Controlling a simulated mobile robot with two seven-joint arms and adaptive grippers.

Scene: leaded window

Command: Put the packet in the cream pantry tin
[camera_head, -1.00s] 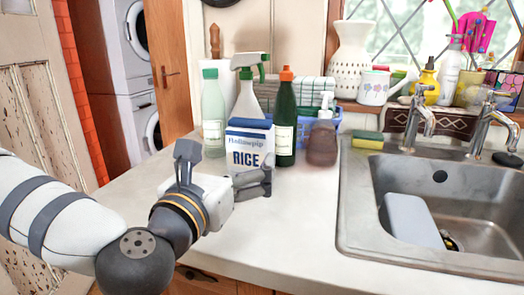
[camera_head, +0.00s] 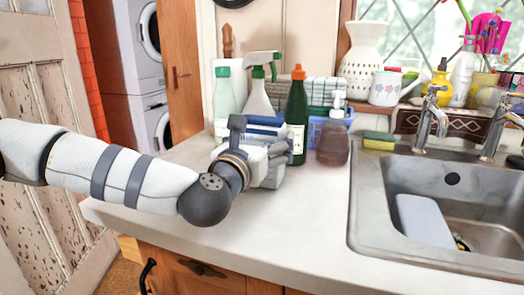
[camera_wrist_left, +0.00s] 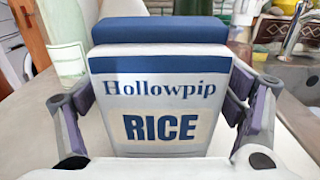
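The packet is a white and blue box labelled "Hollowpip RICE", upright on the counter. In the head view only its blue and white top part (camera_head: 266,122) shows behind my left gripper (camera_head: 264,147). In the left wrist view the packet (camera_wrist_left: 160,78) faces me, filling the middle. The left gripper's fingers stand wide apart, one on each side of the packet. They are close to its sides; firm contact does not show. My right gripper is not in view. No cream pantry tin shows in either view.
A clear green-capped bottle (camera_head: 223,97), a spray bottle (camera_head: 257,98), a dark green bottle (camera_head: 296,118) and a brown soap bottle (camera_head: 333,140) stand close around the packet. The sink (camera_head: 440,200) lies to the right. The counter front (camera_head: 290,222) is clear.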

